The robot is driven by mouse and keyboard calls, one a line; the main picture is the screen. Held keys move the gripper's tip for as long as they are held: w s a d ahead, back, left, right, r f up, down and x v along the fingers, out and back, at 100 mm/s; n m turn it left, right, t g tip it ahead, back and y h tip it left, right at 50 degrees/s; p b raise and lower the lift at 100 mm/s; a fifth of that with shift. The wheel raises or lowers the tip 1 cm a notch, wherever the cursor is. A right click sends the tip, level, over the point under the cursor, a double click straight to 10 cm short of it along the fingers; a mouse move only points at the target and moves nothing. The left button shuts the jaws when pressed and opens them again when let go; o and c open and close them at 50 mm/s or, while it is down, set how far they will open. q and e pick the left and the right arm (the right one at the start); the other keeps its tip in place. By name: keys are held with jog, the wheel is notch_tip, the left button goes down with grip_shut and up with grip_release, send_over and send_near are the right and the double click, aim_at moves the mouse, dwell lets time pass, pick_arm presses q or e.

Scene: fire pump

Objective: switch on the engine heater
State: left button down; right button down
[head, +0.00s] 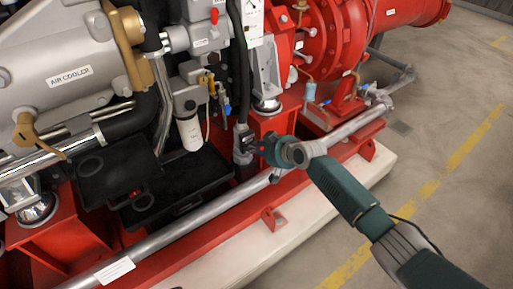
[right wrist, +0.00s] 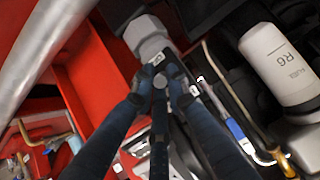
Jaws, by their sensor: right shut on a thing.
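The engine heater (head: 243,156) is a small grey unit low on the engine's side, at the lower end of a black hose. In the right wrist view its grey rounded body (right wrist: 147,36) shows just beyond my fingertips. My right gripper (head: 252,148) reaches in from the right, over the silver rail, and is at the heater. My left gripper is not in view.
A white filter (head: 190,132) hangs left of the heater; it also shows in the right wrist view (right wrist: 280,65). Black boxes (head: 165,185) sit below it. A silver rail (head: 215,208) runs along the red frame. The floor (head: 440,170) at the right is clear.

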jog(key=shift+s+a+f, duration=0.25)
jog(key=shift+s+f, duration=0.2)
jog(key=shift+f, duration=0.05)
jog(key=c, duration=1.8)
grip_release()
jog(key=shift+r, duration=0.1)
jog(key=shift+w+r, duration=0.15)
jog(key=shift+s+d+r, duration=0.25)
jog(key=shift+d+r, duration=0.1)
jog(key=shift+d, duration=0.05)
jog(key=v, duration=1.1)
jog(key=shift+a, duration=0.1)
